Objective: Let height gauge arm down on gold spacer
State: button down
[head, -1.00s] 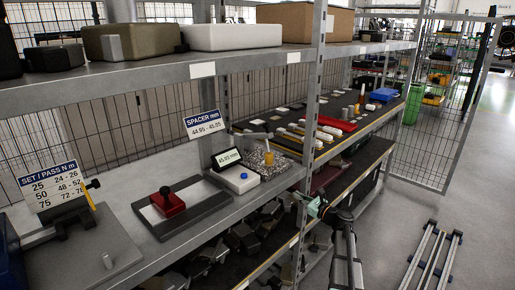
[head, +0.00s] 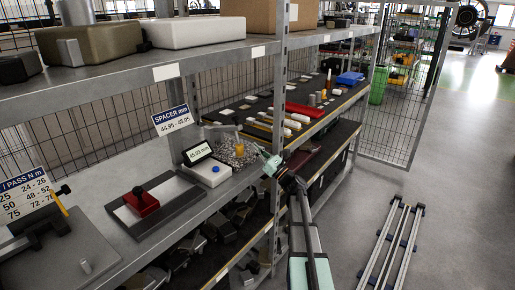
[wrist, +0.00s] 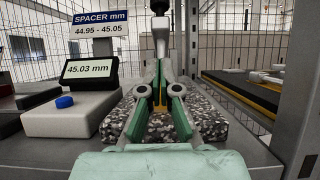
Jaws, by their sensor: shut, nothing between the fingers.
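The gold spacer (head: 240,150) stands on the speckled granite plate (head: 234,158) of the height gauge; in the wrist view the gold spacer (wrist: 160,104) shows partly between my fingers, mostly hidden by them. Contact between stem and spacer is hidden. The gauge display (wrist: 89,69) reads 45.03 mm. My gripper (wrist: 160,68) is shut and empty, its green fingertips in front of the stem's lower end; whether they touch it I cannot tell. It also shows in the head view (head: 268,162).
The white gauge box with a blue button (wrist: 65,102) stands left of the plate. A sign (wrist: 99,24) reads SPACER mm 44.95 - 45.05. A shelf upright (wrist: 297,90) stands close on the right.

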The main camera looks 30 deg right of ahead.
aim_at(240, 149)
jog(key=p+x, duration=0.1)
jog(key=x, duration=0.6)
jog(key=shift+w+a+r+p, duration=0.1)
jog(key=shift+w+p, duration=0.1)
jog(key=shift+p, duration=0.2)
